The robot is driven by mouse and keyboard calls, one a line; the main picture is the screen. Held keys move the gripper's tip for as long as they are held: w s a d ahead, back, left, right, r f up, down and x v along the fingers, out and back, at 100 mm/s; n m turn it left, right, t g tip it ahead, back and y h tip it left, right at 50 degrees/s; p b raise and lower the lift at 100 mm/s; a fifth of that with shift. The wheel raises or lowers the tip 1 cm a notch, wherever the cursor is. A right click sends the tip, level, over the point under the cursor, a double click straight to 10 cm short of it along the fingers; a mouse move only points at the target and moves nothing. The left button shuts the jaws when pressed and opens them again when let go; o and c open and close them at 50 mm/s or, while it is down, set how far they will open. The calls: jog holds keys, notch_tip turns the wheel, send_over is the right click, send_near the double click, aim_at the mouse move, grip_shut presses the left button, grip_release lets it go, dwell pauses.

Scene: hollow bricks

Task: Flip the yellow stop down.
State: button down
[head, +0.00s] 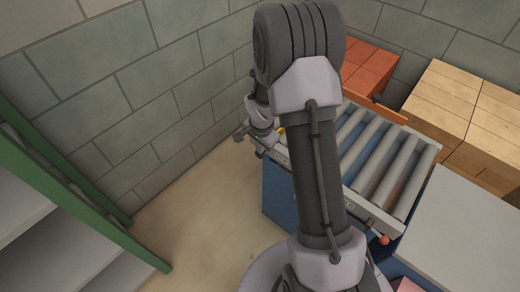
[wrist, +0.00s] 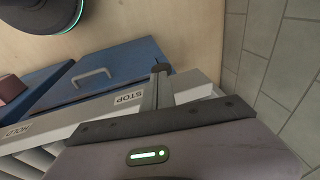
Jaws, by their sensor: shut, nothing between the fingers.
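The yellow stop (head: 282,130) shows only as a small yellow patch at the far left end of the roller conveyor in the head view, beside my wrist. My arm hides most of it, so I cannot tell whether it is up or down. No yellow shows in the wrist view. There, a STOP label (wrist: 128,97) sits upside down on the pale conveyor rail (wrist: 195,92). My gripper (wrist: 160,69) is shut and empty, its fingers over the rail just right of that label. Whether it touches the rail or the stop I cannot tell.
A HOLD label (wrist: 14,131) is farther along the rail. A blue drawer front with a handle (wrist: 92,76) lies below the rail. Wooden crates (head: 440,105), orange-red blocks (head: 370,68) and a block wall (head: 110,80) stand close. A red knob (head: 385,239) sits at the rail's near end.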

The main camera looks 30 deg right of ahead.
jog(key=p+v, duration=0.3)
jog(key=v, duration=0.9)
